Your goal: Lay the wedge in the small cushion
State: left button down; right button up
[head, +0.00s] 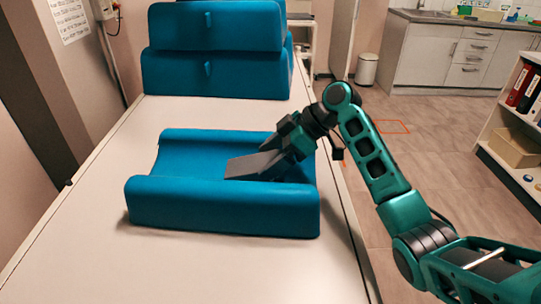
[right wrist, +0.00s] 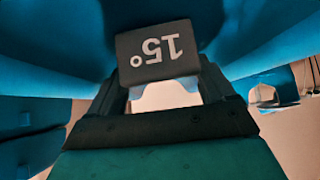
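The small cushion (head: 222,208) is blue, with a trough between two raised long sides, and lies on the white table. The wedge (head: 252,164) is a grey block inside the trough area, towards the cushion's right end. I cannot tell if it touches the trough floor. My right gripper (head: 278,152) reaches in from the right and is shut on the wedge. In the right wrist view, the wedge's dark end face (right wrist: 155,68), marked 15° upside down, sits between the two fingers (right wrist: 158,85). My left gripper is not in view.
Large blue cushions (head: 215,60) are stacked at the far end of the white table (head: 75,240). The table is clear to the left and front of the small cushion. A shelf with binders (head: 525,90) stands at the right, beyond open floor.

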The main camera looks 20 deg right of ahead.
jog(key=o, duration=0.3)
jog(key=shift+r, duration=0.3)
jog(key=v, duration=1.2)
jog(key=shift+r, duration=0.3)
jog(key=shift+d, duration=0.15)
